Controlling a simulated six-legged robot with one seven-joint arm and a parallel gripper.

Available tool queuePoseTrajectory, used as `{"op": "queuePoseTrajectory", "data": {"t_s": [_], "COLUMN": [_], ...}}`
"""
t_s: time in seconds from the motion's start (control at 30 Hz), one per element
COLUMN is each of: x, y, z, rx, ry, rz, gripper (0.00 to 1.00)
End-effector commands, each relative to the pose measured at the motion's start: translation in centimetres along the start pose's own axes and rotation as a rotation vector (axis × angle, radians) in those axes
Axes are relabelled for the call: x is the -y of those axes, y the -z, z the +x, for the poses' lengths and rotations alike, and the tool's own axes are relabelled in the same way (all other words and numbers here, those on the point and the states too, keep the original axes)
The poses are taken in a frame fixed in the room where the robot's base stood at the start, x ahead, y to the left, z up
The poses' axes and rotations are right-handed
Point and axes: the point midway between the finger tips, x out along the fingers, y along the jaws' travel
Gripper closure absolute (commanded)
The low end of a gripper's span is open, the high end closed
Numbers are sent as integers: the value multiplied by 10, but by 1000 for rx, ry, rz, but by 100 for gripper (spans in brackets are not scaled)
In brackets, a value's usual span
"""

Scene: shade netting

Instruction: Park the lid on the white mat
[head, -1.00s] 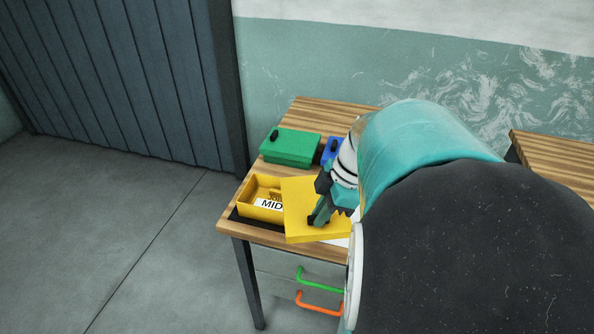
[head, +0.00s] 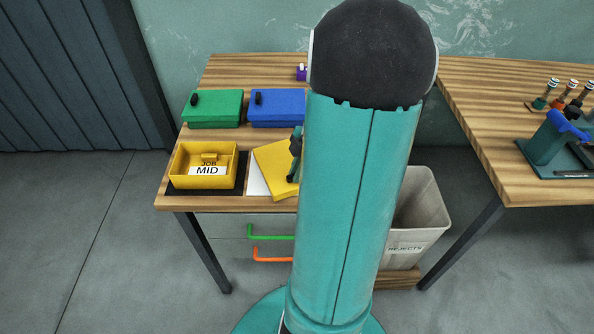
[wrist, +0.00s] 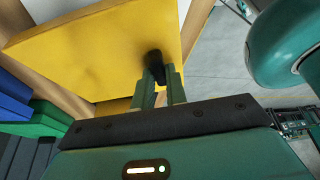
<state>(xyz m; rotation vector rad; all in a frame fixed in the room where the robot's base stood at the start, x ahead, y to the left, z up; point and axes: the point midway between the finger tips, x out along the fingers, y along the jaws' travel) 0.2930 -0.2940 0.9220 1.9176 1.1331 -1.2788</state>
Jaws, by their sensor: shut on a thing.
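The yellow lid (head: 274,168) is over the white mat (head: 255,182), turned at an angle to it, and covers most of what shows of the mat. I cannot tell whether the lid touches the mat. My gripper (head: 294,162), partly hidden behind my arm, is at the lid's right side. In the wrist view my gripper (wrist: 160,85) is shut on the lid's black knob, with the lid (wrist: 110,50) spread beyond the fingers. The open yellow box (head: 183,182) stands on a dark mat to the left, with a card reading JOB MID inside.
Closed green (head: 212,108) and blue (head: 276,107) boxes stand behind. A small purple item (head: 301,72) is farther back. A grey rejects bin (head: 425,215) stands right of the table (head: 250,68). A second table (head: 475,90) at right holds tools. My arm hides the first table's right part.

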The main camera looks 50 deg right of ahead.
Motion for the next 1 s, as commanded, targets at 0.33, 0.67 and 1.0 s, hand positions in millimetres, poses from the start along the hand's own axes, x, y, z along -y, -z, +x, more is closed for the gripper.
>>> {"op": "queuePoseTrajectory", "data": {"t_s": [0.33,0.67,1.0], "x": [0,0,-1], "y": [-2,-3,-2], "z": [7,8,-10], "rx": [0,0,2], "ry": [0,-1,-4], "rz": [0,0,0], "gripper": [100,64,64]}}
